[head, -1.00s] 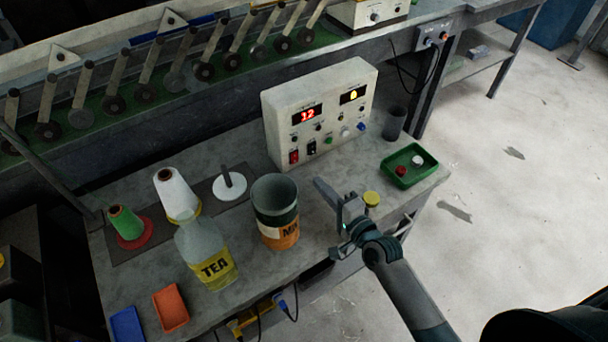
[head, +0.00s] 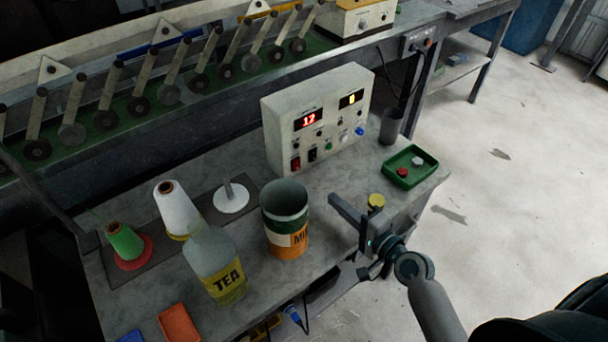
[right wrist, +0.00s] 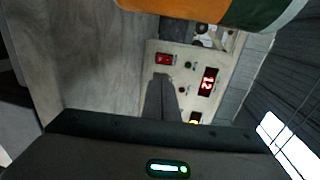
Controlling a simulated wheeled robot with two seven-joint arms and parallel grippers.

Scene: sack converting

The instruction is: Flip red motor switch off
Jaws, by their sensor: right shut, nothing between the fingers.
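The red motor switch (head: 296,164) is a lit red rocker at the lower left of the front of a cream control box (head: 285,108). The switch also shows in the right wrist view (right wrist: 165,59), just beyond my fingers. I cannot tell which way its rocker is tilted. My right gripper (head: 335,201) is shut and empty. It is over the bench in front of the box, apart from the switch, with its fingers pointing toward the panel. My left gripper is not in view.
A striped can (head: 286,238) stands left of my right gripper. A clear TEA bottle (head: 217,268) and thread cones (head: 175,210) are farther left. A green tray (head: 409,177) and a yellow-topped object (head: 376,201) are to the right. A black rocker (head: 312,155) sits beside the red switch.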

